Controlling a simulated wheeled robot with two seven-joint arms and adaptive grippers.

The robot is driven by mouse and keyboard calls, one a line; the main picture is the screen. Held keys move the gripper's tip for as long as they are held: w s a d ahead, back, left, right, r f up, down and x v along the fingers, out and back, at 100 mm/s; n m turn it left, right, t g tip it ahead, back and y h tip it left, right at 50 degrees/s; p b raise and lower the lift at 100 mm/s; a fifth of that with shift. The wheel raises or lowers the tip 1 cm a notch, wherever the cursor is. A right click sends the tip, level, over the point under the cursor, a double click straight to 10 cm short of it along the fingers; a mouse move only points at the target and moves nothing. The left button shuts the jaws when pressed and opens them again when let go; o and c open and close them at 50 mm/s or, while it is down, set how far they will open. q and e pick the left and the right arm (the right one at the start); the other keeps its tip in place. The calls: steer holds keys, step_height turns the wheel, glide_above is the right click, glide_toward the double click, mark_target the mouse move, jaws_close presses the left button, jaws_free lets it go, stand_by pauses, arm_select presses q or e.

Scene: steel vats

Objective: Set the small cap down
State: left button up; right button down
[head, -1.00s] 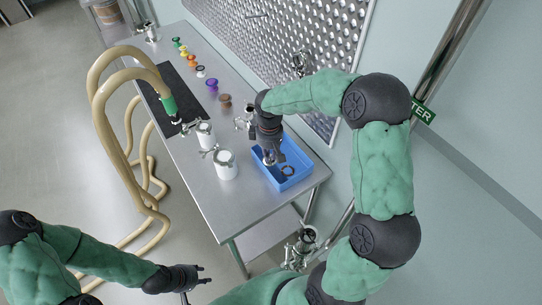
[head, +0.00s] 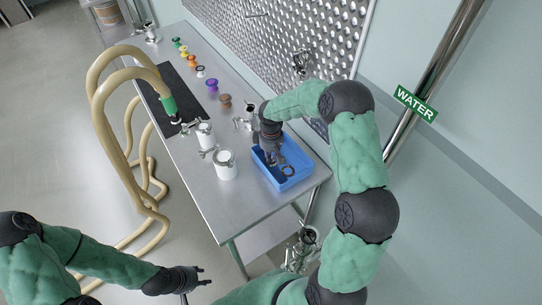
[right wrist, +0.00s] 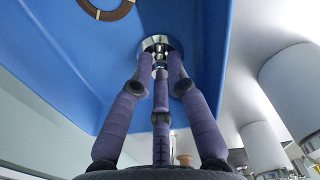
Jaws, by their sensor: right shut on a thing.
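My right gripper (head: 273,160) reaches down into the blue tray (head: 300,181) on the steel table. In the right wrist view its purple fingers (right wrist: 160,75) are shut on a small shiny steel cap (right wrist: 157,43), seen against the blue tray floor (right wrist: 75,55). I cannot tell whether the cap touches the floor. In the head view the cap is too small and covered to make out. My left gripper (head: 203,276) is open and empty, low in the head view, away from the table.
A dark ring (head: 287,170) lies in the tray; it shows brown in the right wrist view (right wrist: 106,10). Two white canisters (head: 225,166) stand left of the tray. Several coloured caps line the table's back. A perforated panel (head: 275,45) rises behind. Beige hoses (head: 95,85) loop at left.

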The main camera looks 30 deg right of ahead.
steer(key=shift+f, duration=0.15)
steer(key=c, duration=1.2)
jaws_free()
step_height(320, 180, up, 12)
steer(key=shift+r+p, duration=0.25)
steer(key=shift+p, duration=0.3)
